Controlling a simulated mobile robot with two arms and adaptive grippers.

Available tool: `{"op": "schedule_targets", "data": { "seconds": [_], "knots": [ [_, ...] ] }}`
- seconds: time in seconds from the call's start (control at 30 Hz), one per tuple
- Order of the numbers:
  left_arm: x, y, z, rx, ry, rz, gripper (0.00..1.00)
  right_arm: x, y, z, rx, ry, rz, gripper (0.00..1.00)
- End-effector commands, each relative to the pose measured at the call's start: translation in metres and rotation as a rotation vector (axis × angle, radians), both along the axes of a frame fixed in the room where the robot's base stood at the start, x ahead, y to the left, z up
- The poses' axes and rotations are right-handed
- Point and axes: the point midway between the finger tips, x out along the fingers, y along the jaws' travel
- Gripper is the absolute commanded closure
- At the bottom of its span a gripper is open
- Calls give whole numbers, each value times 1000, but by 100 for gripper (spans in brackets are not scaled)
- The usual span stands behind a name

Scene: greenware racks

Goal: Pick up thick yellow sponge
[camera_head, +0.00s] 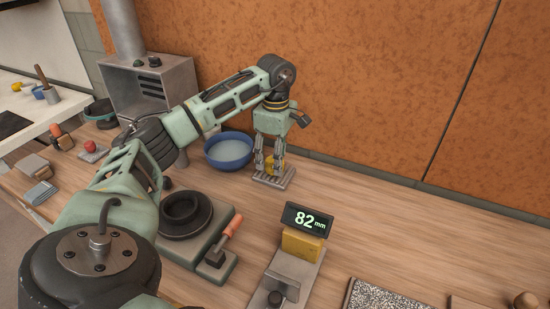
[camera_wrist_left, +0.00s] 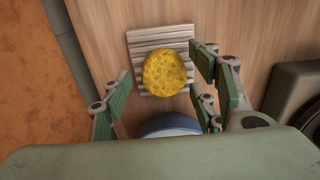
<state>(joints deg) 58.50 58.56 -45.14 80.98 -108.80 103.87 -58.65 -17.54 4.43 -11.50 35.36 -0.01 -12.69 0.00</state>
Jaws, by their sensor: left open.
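The thick yellow sponge (camera_wrist_left: 165,73) is round and lies on a grey slatted rack (camera_wrist_left: 146,35). In the head view the sponge (camera_head: 274,164) shows partly between my left gripper's fingers, on the rack (camera_head: 283,181) by the back wall. My left gripper (camera_head: 269,164) points down over the rack, open, with its fingers on either side of the sponge. In the left wrist view the fingers (camera_wrist_left: 163,90) stand wide apart with gaps to the sponge, and nothing is held. My right gripper is in neither view.
A blue bowl (camera_head: 229,151) stands just left of the rack. A dark round wheel (camera_head: 185,215) on a grey base is nearer. A gauge reading 82 mm (camera_head: 306,219) with a yellow block stands front right. The orange wall (camera_head: 400,90) is close behind; the table right of the rack is clear.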

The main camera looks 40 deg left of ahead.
Motion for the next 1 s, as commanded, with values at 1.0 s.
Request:
{"op": "schedule_targets", "data": {
  "seconds": [1.0],
  "knots": [
    [0,1,-17,1,-1,1,83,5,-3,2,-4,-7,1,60]
  ]
}}
